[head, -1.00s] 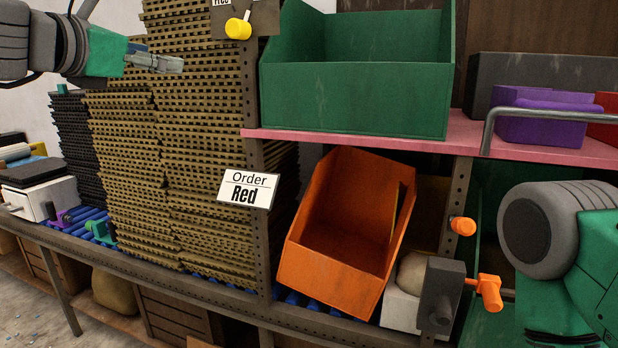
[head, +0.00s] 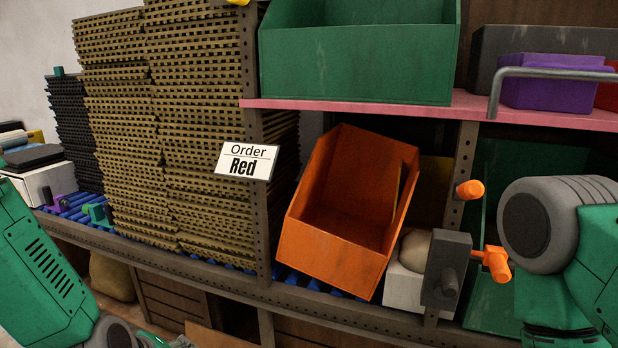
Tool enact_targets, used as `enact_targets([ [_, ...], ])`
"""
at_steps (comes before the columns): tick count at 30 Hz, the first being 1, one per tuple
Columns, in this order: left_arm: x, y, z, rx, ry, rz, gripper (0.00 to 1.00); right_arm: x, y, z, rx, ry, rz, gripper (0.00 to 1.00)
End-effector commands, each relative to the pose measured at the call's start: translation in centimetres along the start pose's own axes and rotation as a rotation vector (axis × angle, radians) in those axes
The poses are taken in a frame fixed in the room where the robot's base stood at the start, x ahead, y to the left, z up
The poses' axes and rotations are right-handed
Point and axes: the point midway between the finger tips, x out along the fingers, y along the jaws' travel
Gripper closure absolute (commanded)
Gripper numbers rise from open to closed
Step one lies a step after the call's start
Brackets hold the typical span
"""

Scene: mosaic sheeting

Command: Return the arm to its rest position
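My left arm (head: 40,275) comes in low at the left edge, with its green link angled down. My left gripper (head: 165,341) shows only as a sliver at the bottom edge; its fingers are mostly cut off, so I cannot tell whether it is open. Nothing is visibly held. My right arm (head: 590,250), with a grey round joint and green link, is at the right edge. Its gripper is out of view.
A tilted, empty-looking orange bin (head: 335,235) stands on the rack right of the "Order Red" sign (head: 246,161). Tall tan mat stacks (head: 175,130) fill the left. A green bin (head: 360,75) sits on the pink shelf (head: 400,113). Orange knobs (head: 490,262) are near my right arm.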

Motion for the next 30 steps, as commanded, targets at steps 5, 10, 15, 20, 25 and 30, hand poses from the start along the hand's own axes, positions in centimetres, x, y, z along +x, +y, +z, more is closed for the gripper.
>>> enact_targets([
  [5, 3.5, -13.4, 5.2, 0.419, -0.107, -0.202, 0.44, 2.1, 0.0, 0.1, 0.000, 0.000, 0.000, 0.21],
  [10, 3.4, -23.6, 9.0, 0.782, -0.261, -0.323, 0.44, 3.5, -0.1, 0.2, -0.001, 0.000, 0.000, 0.21],
  [15, 2.2, -29.2, 11.1, 1.000, -0.382, -0.370, 0.44, 4.2, -0.1, 0.2, 0.000, 0.000, 0.000, 0.21],
  [20, 1.9, -30.4, 11.5, 1.052, -0.414, -0.376, 0.44, 4.2, -0.1, 0.2, 0.000, 0.000, 0.000, 0.21],
  [25, 1.9, -30.4, 11.5, 1.052, -0.414, -0.376, 0.44, 4.2, -0.1, 0.2, 0.000, 0.000, 0.000, 0.21],
  [30, 1.9, -30.4, 11.5, 1.052, -0.414, -0.376, 0.44, 4.2, -0.1, 0.2, 0.000, 0.000, 0.000, 0.21],
])
